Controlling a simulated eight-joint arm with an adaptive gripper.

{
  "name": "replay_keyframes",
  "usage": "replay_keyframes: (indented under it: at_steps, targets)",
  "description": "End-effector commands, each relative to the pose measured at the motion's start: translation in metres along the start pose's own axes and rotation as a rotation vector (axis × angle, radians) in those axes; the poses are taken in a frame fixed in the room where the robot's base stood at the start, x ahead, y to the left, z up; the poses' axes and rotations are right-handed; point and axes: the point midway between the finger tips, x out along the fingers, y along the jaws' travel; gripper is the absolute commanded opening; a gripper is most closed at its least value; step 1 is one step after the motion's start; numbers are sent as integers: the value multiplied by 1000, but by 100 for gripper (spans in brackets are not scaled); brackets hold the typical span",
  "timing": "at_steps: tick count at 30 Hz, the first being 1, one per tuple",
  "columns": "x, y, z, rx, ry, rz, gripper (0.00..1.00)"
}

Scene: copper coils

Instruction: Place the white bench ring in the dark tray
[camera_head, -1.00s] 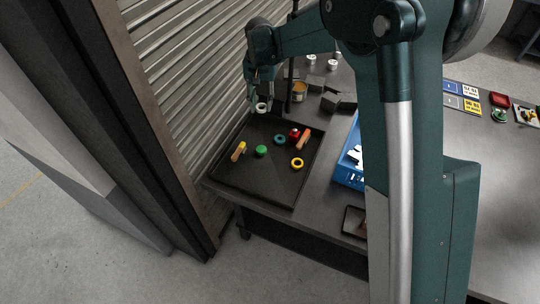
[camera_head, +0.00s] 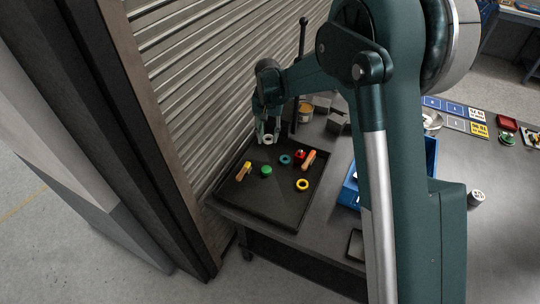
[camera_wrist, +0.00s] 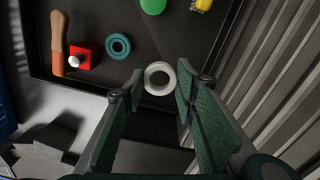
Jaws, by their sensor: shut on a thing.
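The white bench ring (camera_head: 267,140) is held between the fingertips of my gripper (camera_head: 268,133). In the wrist view the ring (camera_wrist: 160,78) sits between the two green fingers (camera_wrist: 160,84), with its hole facing the camera. The dark tray (camera_head: 268,206) lies on the bench beside the slatted shutter. The ring appears over the tray's back edge, near its back left corner in the head view. Its exact height above the tray is hard to tell.
The tray holds a teal ring (camera_head: 285,159), a yellow ring (camera_head: 302,185), a green piece (camera_head: 266,170), a red piece (camera_head: 299,154) and two handled tools. The tray's front is bare. A dark post (camera_head: 299,75) stands close right of my gripper.

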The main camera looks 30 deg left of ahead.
Motion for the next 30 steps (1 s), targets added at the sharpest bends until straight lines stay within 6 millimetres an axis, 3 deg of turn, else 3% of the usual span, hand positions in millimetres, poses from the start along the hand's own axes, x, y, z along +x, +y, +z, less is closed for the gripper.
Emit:
replay_keyframes:
  at_steps: [3, 9, 22, 30]
  targets:
    - [19, 0, 0, 0, 0, 0, 15]
    - [38, 0, 0, 0, 0, 0, 15]
    - [43, 0, 0, 0, 0, 0, 15]
    - [68, 0, 0, 0, 0, 0, 15]
